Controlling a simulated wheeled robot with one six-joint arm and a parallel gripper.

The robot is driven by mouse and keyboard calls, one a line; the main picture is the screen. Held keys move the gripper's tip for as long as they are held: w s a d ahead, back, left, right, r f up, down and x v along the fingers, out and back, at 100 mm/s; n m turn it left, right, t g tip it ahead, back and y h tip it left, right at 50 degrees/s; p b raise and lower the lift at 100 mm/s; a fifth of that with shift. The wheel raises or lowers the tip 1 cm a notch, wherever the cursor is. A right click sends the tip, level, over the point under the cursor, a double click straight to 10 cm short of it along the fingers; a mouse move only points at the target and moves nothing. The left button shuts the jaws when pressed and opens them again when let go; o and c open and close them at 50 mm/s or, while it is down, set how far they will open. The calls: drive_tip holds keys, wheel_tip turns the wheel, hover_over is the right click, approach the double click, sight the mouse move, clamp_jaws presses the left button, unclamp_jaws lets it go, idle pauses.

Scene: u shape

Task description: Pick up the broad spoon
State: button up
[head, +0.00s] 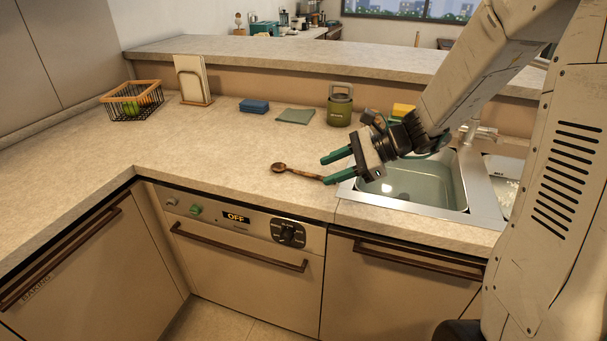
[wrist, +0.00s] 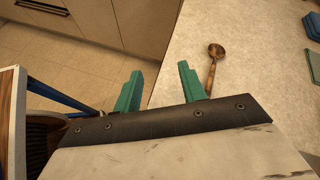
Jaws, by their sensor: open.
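A brown wooden spoon (head: 297,172) lies on the counter left of the sink, its round bowl to the left and its handle running right toward my gripper. It also shows in the wrist view (wrist: 213,68), beyond my right finger, with the lower end of its handle close to that finger. My gripper (head: 331,168) has two green fingers, spread apart with nothing between them. In the head view, the fingers are near the handle end and partly hide it. My gripper also shows in the wrist view (wrist: 160,84). I cannot tell how high it is above the counter.
The sink (head: 475,190) with a faucet (head: 480,131) is to the right. A green canister (head: 340,105), a green cloth (head: 295,116), a blue sponge stack (head: 254,106), a holder with boards (head: 192,80) and a wire basket (head: 133,101) stand along the back. The counter left of the spoon is clear.

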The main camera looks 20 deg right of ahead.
sight(316, 174)
drive_tip(key=w+d+f+m+t, duration=0.2)
drive_tip(key=w+d+f+m, duration=0.1)
drive_tip(key=w+d+f+m+t, duration=0.1)
drive_tip(key=w+d+f+m, duration=0.2)
drive_tip(key=m, duration=0.1)
drive_tip(key=shift+w+d+t+h, duration=0.25)
drive_tip(key=shift+w+t+h, duration=0.05)
drive_tip(key=shift+w+t, duration=0.1)
drive_tip(key=shift+w+f, duration=0.3)
drive_tip(key=x, duration=0.7)
drive_tip(key=shift+s+a+f, duration=0.1)
drive_tip(key=shift+a+f, duration=0.05)
drive_tip(key=shift+a, duration=0.05)
clamp_jaws()
